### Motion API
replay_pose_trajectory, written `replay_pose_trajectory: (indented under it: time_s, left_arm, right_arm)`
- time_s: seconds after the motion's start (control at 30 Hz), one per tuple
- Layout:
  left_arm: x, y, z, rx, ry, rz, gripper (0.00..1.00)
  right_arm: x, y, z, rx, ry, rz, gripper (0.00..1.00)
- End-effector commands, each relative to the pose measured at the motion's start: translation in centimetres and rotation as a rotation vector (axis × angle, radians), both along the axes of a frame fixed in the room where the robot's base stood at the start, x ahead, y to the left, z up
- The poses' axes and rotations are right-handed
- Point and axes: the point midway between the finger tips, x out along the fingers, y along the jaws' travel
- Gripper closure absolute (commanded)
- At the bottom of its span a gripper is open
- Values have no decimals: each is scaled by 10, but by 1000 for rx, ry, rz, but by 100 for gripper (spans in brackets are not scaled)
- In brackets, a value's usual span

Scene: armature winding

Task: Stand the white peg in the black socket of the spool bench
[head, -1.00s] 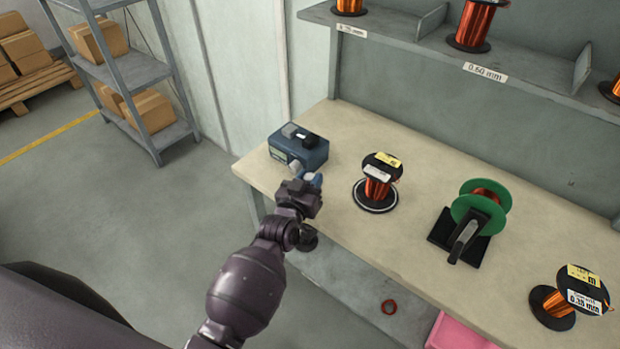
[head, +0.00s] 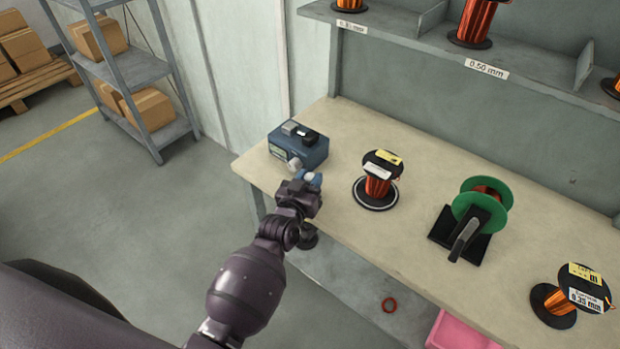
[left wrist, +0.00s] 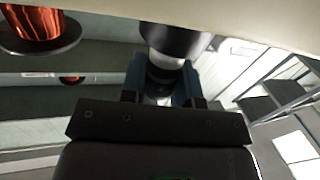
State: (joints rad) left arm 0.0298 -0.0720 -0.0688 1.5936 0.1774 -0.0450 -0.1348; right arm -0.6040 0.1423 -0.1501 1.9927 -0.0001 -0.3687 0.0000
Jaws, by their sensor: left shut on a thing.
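My left gripper (head: 311,181) is at the front edge of the bench, just in front of the blue box. Its blue fingers are shut on the white peg (left wrist: 165,72), which shows between them in the left wrist view. A black cylinder (left wrist: 175,38) sits right at the far end of the peg. It looks like the black socket, but I cannot tell whether the peg is inside it or only in line with it. In the head view my gripper hides most of the peg and that spot. My right gripper is not in view.
The blue box (head: 298,148) with a pale knob stands close to my left gripper. A copper spool (head: 377,185), a green spool on a black stand (head: 480,210) and another spool (head: 565,300) stand farther right. The bench top (head: 420,160) is clear between them.

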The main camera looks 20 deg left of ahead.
Motion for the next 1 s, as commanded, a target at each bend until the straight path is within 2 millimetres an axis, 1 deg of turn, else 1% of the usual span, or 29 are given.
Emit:
replay_pose_trajectory:
  time_s: [0.17, 0.4, 0.67, 1.0]
  left_arm:
    - [0, 0, -4, 0, 1, 0, 90]
    - [0, 0, -9, 0, 1, 0, 90]
    - [0, 0, -14, 0, 1, 0, 90]
    - [0, 0, -14, 0, 0, 0, 90]
  right_arm:
    - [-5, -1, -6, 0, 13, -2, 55]
    - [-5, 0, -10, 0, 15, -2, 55]
    - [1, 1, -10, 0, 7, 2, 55]
    - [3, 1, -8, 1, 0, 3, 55]
